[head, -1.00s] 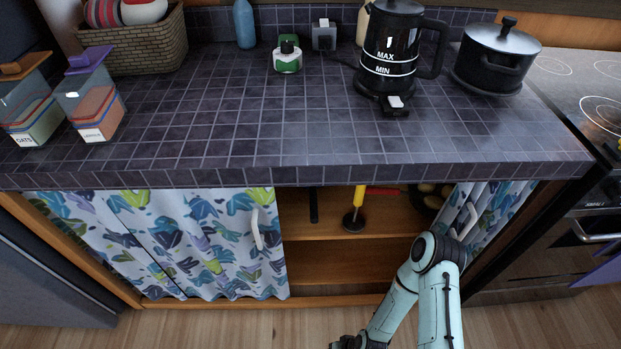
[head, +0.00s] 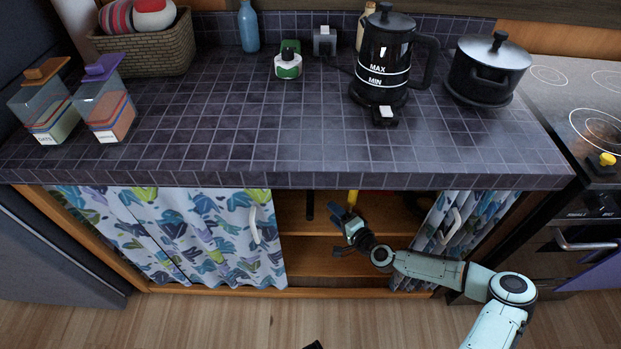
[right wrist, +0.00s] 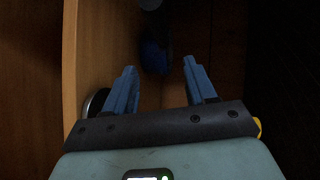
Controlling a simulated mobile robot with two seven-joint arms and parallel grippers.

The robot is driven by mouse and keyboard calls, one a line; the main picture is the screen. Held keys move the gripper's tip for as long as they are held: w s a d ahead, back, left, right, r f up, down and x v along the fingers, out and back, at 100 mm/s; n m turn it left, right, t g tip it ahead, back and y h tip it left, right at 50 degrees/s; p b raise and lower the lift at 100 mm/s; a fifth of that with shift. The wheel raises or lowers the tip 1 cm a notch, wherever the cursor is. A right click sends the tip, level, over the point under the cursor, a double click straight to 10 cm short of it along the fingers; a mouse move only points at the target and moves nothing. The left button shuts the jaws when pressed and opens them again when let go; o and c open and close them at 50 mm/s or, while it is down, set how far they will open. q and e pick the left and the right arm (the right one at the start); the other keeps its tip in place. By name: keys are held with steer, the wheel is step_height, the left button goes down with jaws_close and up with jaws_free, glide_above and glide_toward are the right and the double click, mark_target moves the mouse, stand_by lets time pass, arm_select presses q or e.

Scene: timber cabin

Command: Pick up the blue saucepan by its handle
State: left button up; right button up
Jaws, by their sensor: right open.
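My right gripper (head: 338,232) is open at the gap between the curtains of the lower cabinet. In the right wrist view its two blue fingers (right wrist: 160,70) are spread with nothing between them. A dim dark-blue shape (right wrist: 155,57) lies beyond the fingertips, inside the cabinet. It may be the blue saucepan, but it is too dark to make out its body or handle. In the head view I cannot make out a blue saucepan. My left gripper cannot be identified; a small dark scrap shows at the bottom edge.
Patterned curtains (head: 180,235) flank the cabinet opening, with shelf boards (head: 300,245) inside. A yellow handle (head: 353,197) shows behind my gripper. The tiled counter (head: 220,130) above carries a black kettle (head: 384,60) and a black pot (head: 487,72). The stove is right.

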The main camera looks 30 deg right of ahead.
steer(key=x, duration=0.4)
steer(key=shift+w+f+b, duration=0.15)
steer(key=shift+w+b, duration=0.15)
steer(key=shift+b, duration=0.1)
steer(key=x, duration=0.2)
steer(key=a+b+x, duration=0.1)
steer(key=x, duration=0.2)
steer(key=shift+a+b, duration=0.1)
steer(key=shift+b, duration=0.2)
arm_select(q)
steer(key=shift+g, duration=0.3)
steer(key=f, duration=0.1)
steer(key=a+f, duration=0.1)
steer(key=s+f, duration=0.1)
steer(key=f, duration=0.1)
steer(key=shift+s+a, duration=0.1)
steer(key=shift+a, duration=0.15)
arm_select(e)
steer(key=shift+r, duration=0.2)
jaws_close()
